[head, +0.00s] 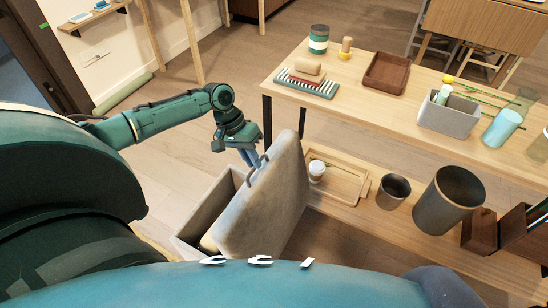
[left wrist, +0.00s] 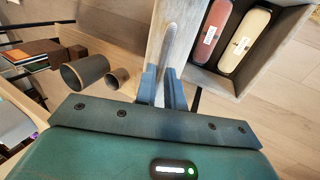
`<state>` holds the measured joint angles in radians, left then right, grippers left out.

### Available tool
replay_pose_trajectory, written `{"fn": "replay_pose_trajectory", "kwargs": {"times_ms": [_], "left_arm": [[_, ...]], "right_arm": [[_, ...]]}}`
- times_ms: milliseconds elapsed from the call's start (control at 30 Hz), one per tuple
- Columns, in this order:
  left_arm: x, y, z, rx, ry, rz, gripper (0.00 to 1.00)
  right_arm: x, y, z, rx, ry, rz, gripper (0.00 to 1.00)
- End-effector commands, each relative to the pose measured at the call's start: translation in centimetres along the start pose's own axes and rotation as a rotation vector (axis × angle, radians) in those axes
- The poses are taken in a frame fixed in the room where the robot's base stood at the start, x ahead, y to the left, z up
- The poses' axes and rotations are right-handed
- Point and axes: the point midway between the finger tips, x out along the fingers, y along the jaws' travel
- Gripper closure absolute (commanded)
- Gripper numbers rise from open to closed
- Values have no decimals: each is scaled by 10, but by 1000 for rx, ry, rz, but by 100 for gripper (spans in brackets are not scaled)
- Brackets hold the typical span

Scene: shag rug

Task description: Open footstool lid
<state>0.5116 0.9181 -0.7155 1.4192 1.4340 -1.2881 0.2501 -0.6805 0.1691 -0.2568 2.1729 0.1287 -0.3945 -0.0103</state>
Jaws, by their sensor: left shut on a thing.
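The footstool (head: 195,222) is a pale grey box on the floor. Its padded grey lid (head: 262,212) is raised and tilted steeply, with the open box to its left. My left gripper (head: 252,160) is shut on the lid's dark handle (head: 261,168) near the upper edge. In the left wrist view my left gripper (left wrist: 163,88) has its blue fingers at the lid (left wrist: 172,40), which shows nearly edge-on. A red item (left wrist: 213,32) and a cream item (left wrist: 244,40), both with white labels, lie inside the box. My right gripper is out of view.
A wooden table (head: 350,110) with a lower shelf stands right of the lid. The shelf holds a tray (head: 345,187) with a white cup (head: 317,171), a small pot (head: 393,191) and a large dark bin (head: 449,200). The floor behind the footstool is clear.

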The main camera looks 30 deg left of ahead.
Motion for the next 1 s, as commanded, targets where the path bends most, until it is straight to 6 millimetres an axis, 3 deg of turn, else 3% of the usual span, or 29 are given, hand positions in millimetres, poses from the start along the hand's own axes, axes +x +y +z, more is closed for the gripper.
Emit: {"fn": "replay_pose_trajectory", "kwargs": {"times_ms": [33,200,533,567,800,1000], "left_arm": [[-2,-14,0,-6,1,-1,100],[-6,-34,0,0,2,1,100],[-6,-36,0,2,2,0,100],[-6,-36,0,2,2,0,87],[-6,-36,0,3,2,1,67],[-7,-35,0,3,3,2,67]], "right_arm": [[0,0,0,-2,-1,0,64],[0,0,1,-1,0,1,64],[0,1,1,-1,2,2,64],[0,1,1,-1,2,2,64],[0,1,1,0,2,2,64],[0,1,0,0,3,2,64]]}}
